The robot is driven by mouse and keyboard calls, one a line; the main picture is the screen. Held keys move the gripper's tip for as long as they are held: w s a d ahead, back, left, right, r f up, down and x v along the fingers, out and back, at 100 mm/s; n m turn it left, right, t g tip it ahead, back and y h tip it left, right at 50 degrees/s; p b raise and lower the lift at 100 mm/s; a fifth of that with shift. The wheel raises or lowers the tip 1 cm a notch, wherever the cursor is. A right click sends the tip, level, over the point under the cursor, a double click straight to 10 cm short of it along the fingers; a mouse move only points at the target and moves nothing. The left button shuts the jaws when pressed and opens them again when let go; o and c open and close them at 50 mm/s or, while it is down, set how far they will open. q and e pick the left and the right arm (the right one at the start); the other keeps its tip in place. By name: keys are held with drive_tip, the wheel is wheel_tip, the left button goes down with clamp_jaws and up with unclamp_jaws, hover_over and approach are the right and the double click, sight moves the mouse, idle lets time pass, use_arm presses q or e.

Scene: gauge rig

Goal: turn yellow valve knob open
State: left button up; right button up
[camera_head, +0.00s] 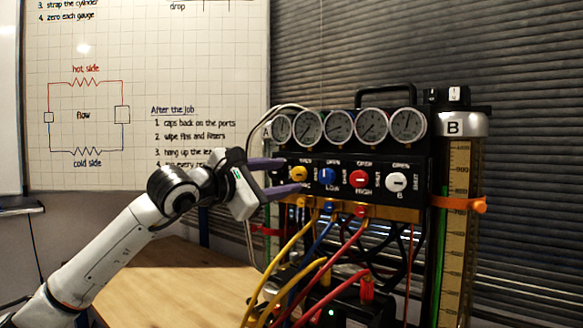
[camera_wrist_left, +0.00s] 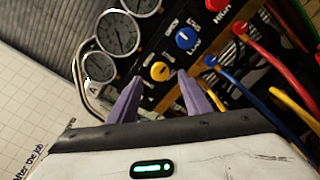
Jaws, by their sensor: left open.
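The yellow valve knob (camera_head: 298,174) is at the left end of a row of knobs on the black gauge panel. It also shows in the left wrist view (camera_wrist_left: 160,71), just beyond the fingertips. My left gripper (camera_head: 297,176) has purple fingers, open and empty, pointing at the yellow knob from the left. In the left wrist view the fingers (camera_wrist_left: 156,80) stand apart with the knob roughly between their tips. I cannot tell whether they touch it. The knob's label is partly hidden by a finger in the head view. My right gripper is not in view.
A blue knob (camera_head: 327,179), a red knob (camera_head: 359,179) and a white knob (camera_head: 396,182) continue the row. Several gauges (camera_head: 340,126) sit above. Coloured hoses (camera_head: 305,262) hang below. A strapped cylinder (camera_head: 460,230) stands right. The wooden table (camera_head: 180,285) is clear at left.

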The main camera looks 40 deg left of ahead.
sight(296, 175)
use_arm(q)
drive_tip(key=shift+w+d+r+p, duration=0.1)
drive_tip(key=shift+w+p, duration=0.2)
drive_tip(key=shift+w, duration=1.35)
drive_tip(key=shift+c, duration=0.3)
drive_tip(key=c, duration=1)
